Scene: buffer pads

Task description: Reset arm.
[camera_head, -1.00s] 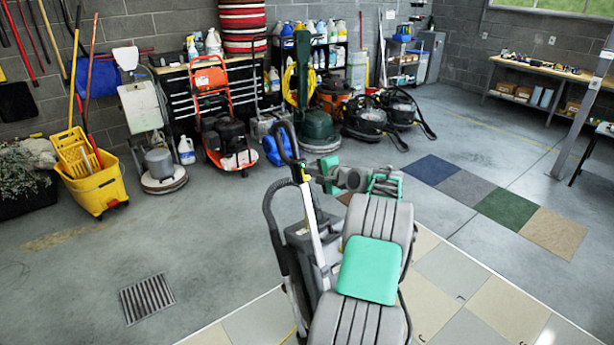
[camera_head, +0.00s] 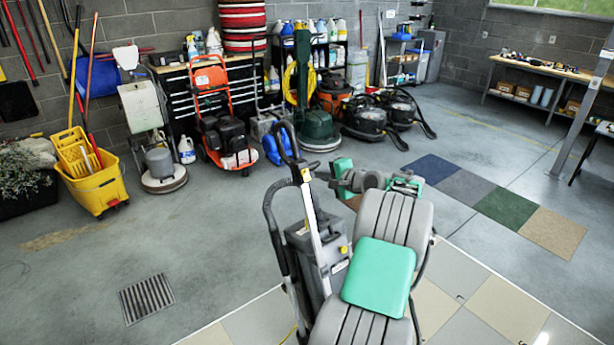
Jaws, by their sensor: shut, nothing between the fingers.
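My arm (camera_head: 408,215) rises from the bottom of the head view, with grey ribbed links and a green plate (camera_head: 378,277). Its far end bends left into a grey joint and a green part (camera_head: 343,170). My gripper's fingers do not show, so the gripper cannot be made out. The arm overlaps part of a grey floor machine (camera_head: 318,250) with a black hose and a tall handle, just left of it. Whether they touch cannot be told.
Along the back wall stand a yellow mop bucket (camera_head: 93,190), an orange machine (camera_head: 226,143), a green floor machine (camera_head: 318,130) and black vacuums (camera_head: 365,120). Coloured carpet squares (camera_head: 503,207) lie right of the arm. The left floor around the drain (camera_head: 146,298) is open.

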